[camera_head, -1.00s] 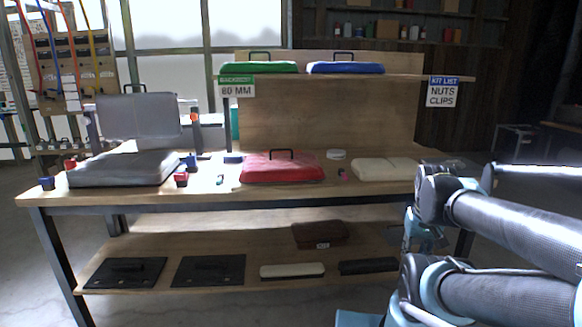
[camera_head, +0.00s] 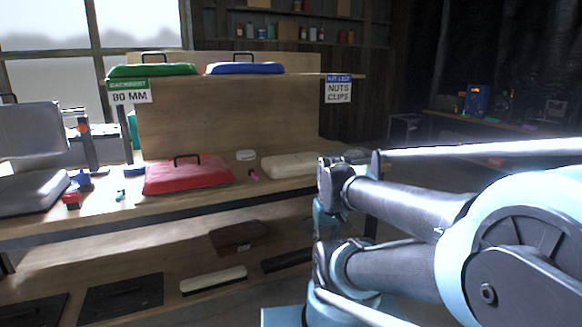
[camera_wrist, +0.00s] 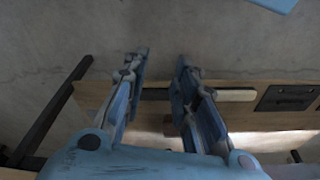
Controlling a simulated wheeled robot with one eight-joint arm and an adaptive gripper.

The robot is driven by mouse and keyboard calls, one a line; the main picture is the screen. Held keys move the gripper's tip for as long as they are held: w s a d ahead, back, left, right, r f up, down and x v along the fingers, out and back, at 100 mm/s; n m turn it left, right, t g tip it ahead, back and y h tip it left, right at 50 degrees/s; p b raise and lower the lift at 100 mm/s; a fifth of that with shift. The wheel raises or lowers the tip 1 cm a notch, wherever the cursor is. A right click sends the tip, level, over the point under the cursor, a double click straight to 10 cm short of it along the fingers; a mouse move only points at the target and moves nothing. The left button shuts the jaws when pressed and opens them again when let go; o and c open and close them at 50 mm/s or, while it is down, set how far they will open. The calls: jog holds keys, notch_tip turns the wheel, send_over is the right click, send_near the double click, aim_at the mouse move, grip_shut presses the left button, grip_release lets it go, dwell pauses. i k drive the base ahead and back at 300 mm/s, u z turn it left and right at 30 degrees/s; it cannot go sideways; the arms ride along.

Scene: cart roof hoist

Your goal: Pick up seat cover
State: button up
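Several padded, cushion-like covers show in the head view; which one is the seat cover is not marked. A red cover (camera_head: 187,177) with a black handle lies on the bench top. A green cover (camera_head: 152,71) and a blue cover (camera_head: 245,68), both handled, lie on the upper shelf. A cream pad (camera_head: 296,165) lies right of the red one. My gripper (camera_wrist: 160,65) is open and empty in the wrist view, with the lower shelf and floor behind its fingers. It appears apart from every cover. I cannot make it out in the head view.
The bench (camera_head: 120,215) holds a grey seat (camera_head: 32,150) at left and small parts. Its lower shelf (camera_head: 205,262) carries a brown case (camera_head: 238,237), a cream bar (camera_head: 213,279), a dark bar and black handled plates (camera_head: 122,297). Signs hang from the upper shelf. Open floor shows at right.

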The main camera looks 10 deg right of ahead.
aim_at(162, 178)
jog(key=z, duration=1.55)
jog(key=k, duration=1.1)
jog(key=u, duration=1.55)
jog(key=i, duration=0.95)
jog(key=u, duration=0.05)
